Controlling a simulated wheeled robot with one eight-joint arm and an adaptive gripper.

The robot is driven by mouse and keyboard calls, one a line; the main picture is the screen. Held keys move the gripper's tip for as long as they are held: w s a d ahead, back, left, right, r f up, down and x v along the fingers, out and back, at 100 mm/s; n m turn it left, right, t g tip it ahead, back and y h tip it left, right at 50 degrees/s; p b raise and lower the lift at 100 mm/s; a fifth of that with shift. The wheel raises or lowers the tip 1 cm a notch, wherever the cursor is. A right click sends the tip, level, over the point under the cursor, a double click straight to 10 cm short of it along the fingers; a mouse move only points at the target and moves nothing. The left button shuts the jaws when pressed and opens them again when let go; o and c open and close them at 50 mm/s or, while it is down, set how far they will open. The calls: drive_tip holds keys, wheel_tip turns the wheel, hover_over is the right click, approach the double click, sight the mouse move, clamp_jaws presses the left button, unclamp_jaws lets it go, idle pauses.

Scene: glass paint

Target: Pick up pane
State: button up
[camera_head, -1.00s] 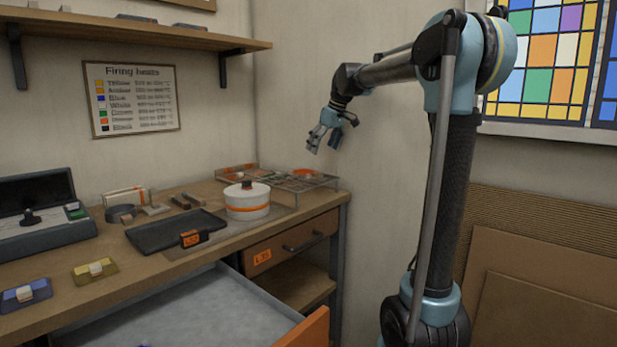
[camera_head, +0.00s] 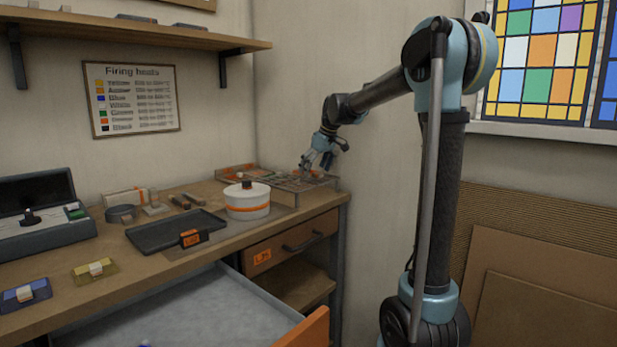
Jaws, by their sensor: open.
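My gripper (camera_head: 309,165) is open and points down just over the wire rack (camera_head: 288,187) at the right end of the workbench. Small orange and pale flat pieces lie on the rack, but I cannot tell which is a pane, and my fingers partly cover that spot. I cannot tell whether my fingers touch anything. A yellow glass piece (camera_head: 82,275) with a pale block on it lies at the bench's front left. A blue glass piece (camera_head: 13,303) with a similar pale block lies further left.
A white round pot (camera_head: 247,211) with an orange band stands left of the rack. A black tray (camera_head: 160,236) lies beside it. An open grey case (camera_head: 45,243) is at the left. An open drawer (camera_head: 190,305) juts out below the bench. The wall is close behind the rack.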

drive_tip(key=c, duration=1.1)
drive_tip(key=shift+c, duration=0.2)
drive_tip(key=shift+r, duration=0.1)
wheel_tip(320, 180, up, 13)
idle(0.4)
